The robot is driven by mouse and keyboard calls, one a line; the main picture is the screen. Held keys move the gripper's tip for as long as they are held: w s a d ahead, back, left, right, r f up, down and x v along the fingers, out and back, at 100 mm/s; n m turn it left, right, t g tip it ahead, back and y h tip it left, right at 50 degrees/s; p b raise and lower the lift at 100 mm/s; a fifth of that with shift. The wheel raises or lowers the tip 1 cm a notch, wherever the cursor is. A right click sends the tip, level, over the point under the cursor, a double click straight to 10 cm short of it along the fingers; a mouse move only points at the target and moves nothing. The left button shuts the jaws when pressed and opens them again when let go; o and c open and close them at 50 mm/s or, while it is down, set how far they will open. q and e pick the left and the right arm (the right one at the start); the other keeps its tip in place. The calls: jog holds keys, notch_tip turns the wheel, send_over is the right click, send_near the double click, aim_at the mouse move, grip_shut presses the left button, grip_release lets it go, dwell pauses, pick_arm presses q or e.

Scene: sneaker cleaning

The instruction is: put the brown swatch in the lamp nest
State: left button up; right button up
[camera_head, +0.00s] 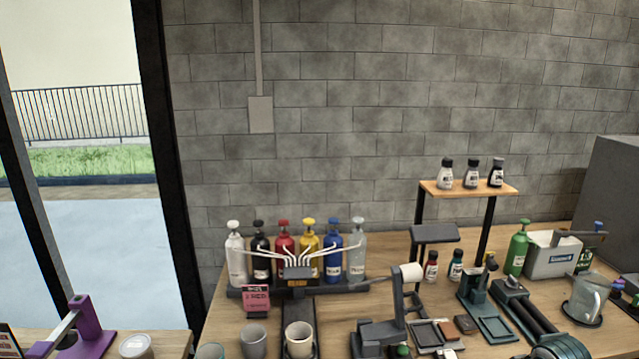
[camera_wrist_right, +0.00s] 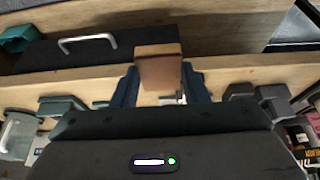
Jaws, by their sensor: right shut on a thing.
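My right gripper (camera_wrist_right: 160,85) is shut on the brown swatch (camera_wrist_right: 158,68), a small brown block between its two dark fingers in the right wrist view. I cannot make out this gripper for sure in the head view. A dark desk lamp (camera_head: 398,305) with a cream head stands right of centre in the head view. Beside its base lies a shallow dark tray (camera_head: 447,347) with grey recesses; I cannot tell for sure whether this is the lamp nest. Small brown and dark pieces (camera_head: 465,324) lie just right of it. My left gripper is not in view.
A rack of pump bottles (camera_head: 308,250) stands left of the lamp, with cups (camera_head: 253,340) in front. A small shelf (camera_head: 468,188) carries three bottles. A clear pitcher (camera_head: 587,298) and a grey box (camera_head: 552,255) crowd the right side. The wooden table is busy.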

jog(key=shift+w, duration=0.1)
dwell(0.4)
jog(key=p, duration=0.3)
send_near(482, 354)
jog(key=shift+w+a+f, duration=0.15)
jog(key=shift+w+f, duration=0.65)
jog(key=shift+f, duration=0.2)
jog(key=shift+w+p, duration=0.4)
jog(key=shift+w, duration=0.2)
notch_tip(482, 354, down, 2)
jog(key=shift+s+f+p, duration=0.1)
jog(key=shift+f+p, duration=0.1)
jog(key=shift+p, duration=0.85)
jog(key=shift+f, duration=0.3)
jog(key=shift+s+f, duration=0.1)
jog(key=shift+f, duration=0.1)
